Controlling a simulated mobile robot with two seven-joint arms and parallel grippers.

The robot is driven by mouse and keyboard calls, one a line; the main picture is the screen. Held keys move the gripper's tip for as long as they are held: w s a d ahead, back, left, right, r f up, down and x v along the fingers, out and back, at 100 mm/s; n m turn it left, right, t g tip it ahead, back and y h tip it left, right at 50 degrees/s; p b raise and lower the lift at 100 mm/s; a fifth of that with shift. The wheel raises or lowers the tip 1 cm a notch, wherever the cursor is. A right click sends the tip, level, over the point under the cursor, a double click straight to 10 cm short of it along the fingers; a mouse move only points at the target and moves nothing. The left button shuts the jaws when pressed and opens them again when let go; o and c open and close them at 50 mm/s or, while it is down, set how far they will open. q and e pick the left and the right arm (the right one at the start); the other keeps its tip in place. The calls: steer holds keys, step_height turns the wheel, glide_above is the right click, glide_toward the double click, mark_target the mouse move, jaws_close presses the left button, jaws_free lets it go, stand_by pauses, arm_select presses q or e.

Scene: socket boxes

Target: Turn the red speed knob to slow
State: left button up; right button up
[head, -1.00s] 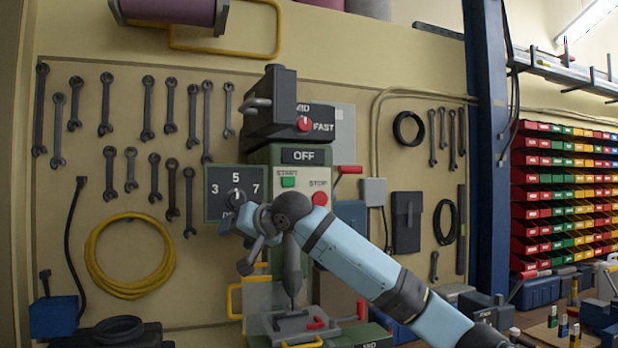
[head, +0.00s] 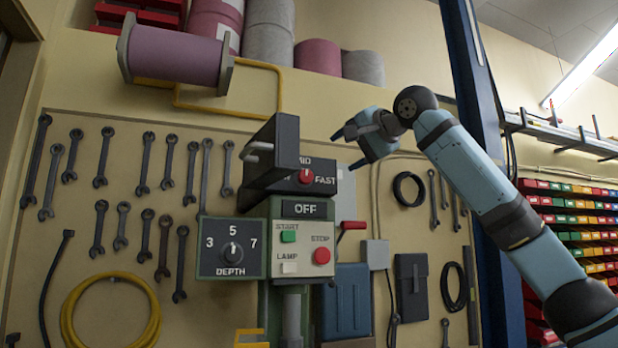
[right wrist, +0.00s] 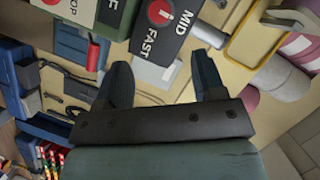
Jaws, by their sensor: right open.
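The red speed knob (head: 305,176) sits on the dark speed panel (head: 325,180) of the drill press, between the MID and FAST labels. The SLOW label is hidden in the head view. In the right wrist view the knob (right wrist: 161,12) shows near the top edge, beside the MID and FAST lettering. My right gripper (head: 342,150) is raised to the right of the speed panel, apart from the knob. In the right wrist view its two fingers (right wrist: 163,80) are spread with nothing between them. My left gripper is not in view.
Below the knob are an OFF display (head: 304,208), a green START button (head: 288,237), a red STOP button (head: 321,255) and a DEPTH dial (head: 231,252). A red-handled lever (head: 351,226) sticks out at right. A dark hood (head: 283,140) juts out above the knob.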

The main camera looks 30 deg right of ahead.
mark_target(308, 175)
arm_select(q)
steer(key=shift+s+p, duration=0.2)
steer(key=shift+p, duration=0.35)
arm_select(e)
steer(key=x, duration=1.2)
steer(key=shift+w+f, duration=0.15)
steer(key=shift+w, duration=0.25)
steer(key=shift+c, duration=0.4)
